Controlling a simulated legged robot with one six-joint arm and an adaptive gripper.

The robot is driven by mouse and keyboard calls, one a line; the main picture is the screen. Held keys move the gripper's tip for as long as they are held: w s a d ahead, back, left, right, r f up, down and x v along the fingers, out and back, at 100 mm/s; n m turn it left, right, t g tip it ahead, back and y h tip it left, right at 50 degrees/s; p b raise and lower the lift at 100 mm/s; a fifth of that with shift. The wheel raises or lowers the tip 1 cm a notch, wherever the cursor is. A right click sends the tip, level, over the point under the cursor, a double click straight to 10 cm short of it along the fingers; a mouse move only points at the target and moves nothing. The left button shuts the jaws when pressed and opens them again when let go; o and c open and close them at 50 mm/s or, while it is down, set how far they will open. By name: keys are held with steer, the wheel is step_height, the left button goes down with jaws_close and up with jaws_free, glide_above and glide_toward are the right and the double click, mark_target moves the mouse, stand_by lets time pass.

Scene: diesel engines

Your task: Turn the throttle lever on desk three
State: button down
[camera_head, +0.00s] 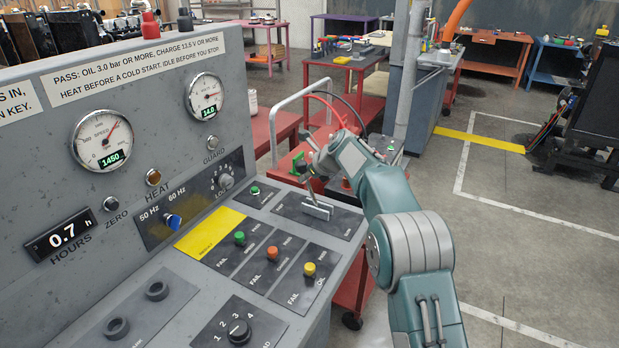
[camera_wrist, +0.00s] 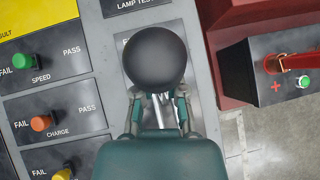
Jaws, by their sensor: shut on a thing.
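The throttle lever stands on a dark slotted plate (camera_head: 300,221) at the right end of the grey desk's sloping panel. Its round black knob (camera_wrist: 155,58) fills the middle of the wrist view, with a bright metal shaft below it. My gripper (camera_wrist: 160,108) is shut on the lever, its two fingers on either side of the shaft just under the knob. In the head view my gripper (camera_head: 316,165) is above the plate, small and partly merged with the lever. The knob covers most of the plate's lettering in the wrist view.
Green (camera_head: 239,238), orange (camera_head: 272,253) and yellow (camera_head: 309,269) PASS/FAIL switches sit beside the lever plate. The speed gauge (camera_head: 101,139) reads 1450 on its display. A red cart (camera_head: 352,284) stands right of the desk. Open floor lies farther right.

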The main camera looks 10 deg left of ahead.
steer(key=shift+w+a+r, duration=0.15)
steer(key=shift+w+a, duration=0.25)
steer(key=shift+a, duration=0.3)
steer(key=c, duration=0.7)
jaws_free()
steer(key=shift+a+f, duration=0.1)
steer(key=shift+f, duration=0.1)
steer(key=v, duration=1.1)
steer(key=shift+s+d+r, duration=0.2)
steer(key=shift+s, duration=0.1)
